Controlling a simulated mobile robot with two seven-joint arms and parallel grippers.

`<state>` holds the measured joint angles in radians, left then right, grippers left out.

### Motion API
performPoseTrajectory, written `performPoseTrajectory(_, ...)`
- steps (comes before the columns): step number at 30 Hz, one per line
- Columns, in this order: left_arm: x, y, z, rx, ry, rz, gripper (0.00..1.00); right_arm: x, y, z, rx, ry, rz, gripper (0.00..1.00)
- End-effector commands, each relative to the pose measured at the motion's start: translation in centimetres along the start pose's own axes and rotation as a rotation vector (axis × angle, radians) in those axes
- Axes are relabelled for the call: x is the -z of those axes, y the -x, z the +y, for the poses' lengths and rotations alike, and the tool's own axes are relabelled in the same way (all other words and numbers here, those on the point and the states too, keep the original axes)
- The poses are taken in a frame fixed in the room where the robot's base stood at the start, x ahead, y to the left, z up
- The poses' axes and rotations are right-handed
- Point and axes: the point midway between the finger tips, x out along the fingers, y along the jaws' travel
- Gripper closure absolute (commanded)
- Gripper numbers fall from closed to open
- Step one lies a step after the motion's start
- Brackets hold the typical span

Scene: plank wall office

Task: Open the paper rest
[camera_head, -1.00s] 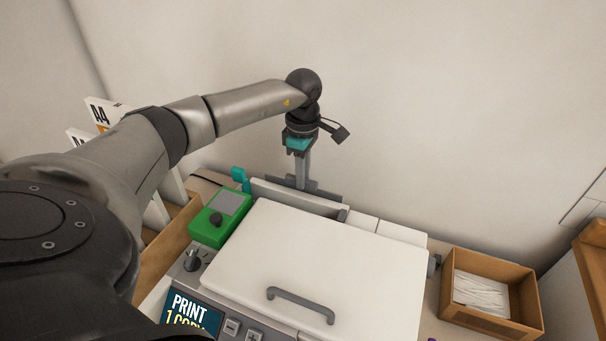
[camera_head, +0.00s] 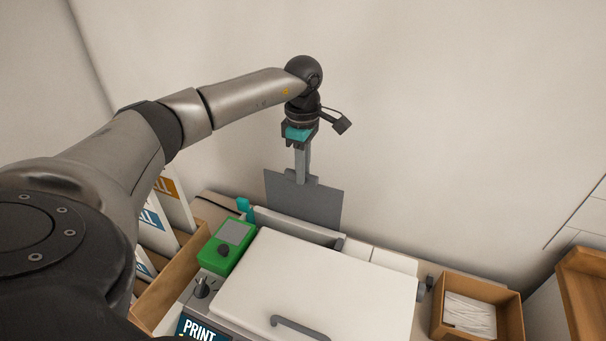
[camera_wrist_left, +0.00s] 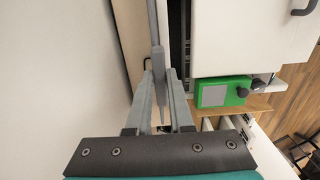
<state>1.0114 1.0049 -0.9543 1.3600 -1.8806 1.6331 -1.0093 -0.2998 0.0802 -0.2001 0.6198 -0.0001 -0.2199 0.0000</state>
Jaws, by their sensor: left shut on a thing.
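The paper rest (camera_head: 305,203) is a flat grey plate rising upright at the back of the white-lidded copier (camera_head: 318,281), close to the wall. My left gripper (camera_head: 302,174) comes down from above and is shut on the top edge of the paper rest. In the left wrist view the gripper (camera_wrist_left: 158,90) has its two fingers on either side of the thin grey plate (camera_wrist_left: 156,45), seen edge-on. My right gripper is not in view.
A green box with a knob (camera_head: 226,244) sits at the copier's left. A cardboard box of white papers (camera_head: 437,316) stands at the right. Labelled paper packs (camera_head: 172,190) stand at the left under my arm. The pale wall is close behind.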

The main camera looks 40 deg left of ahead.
Motion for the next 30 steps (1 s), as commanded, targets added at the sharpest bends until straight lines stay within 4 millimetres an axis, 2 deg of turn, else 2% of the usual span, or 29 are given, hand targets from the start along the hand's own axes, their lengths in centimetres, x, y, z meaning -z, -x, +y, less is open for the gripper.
performPoseTrajectory(1,0.03,1.01,0.09,-0.004,0.001,0.0,1.0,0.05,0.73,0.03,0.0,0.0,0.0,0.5)
performPoseTrajectory(3,0.03,1.29,0.06,-0.003,0.001,0.0,1.0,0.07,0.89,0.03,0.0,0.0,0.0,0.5)
performPoseTrajectory(12,0.01,1.09,0.01,-0.001,0.001,0.0,1.0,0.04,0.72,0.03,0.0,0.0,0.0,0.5)
performPoseTrajectory(13,0.01,1.09,0.01,-0.001,0.001,0.0,0.78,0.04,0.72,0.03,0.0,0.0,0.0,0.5)
performPoseTrajectory(20,0.0,1.07,0.0,0.0,0.001,0.0,0.52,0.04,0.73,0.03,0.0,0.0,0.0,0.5)
performPoseTrajectory(30,-0.03,1.48,0.02,-0.001,0.0,0.0,0.5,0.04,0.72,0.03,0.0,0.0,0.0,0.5)
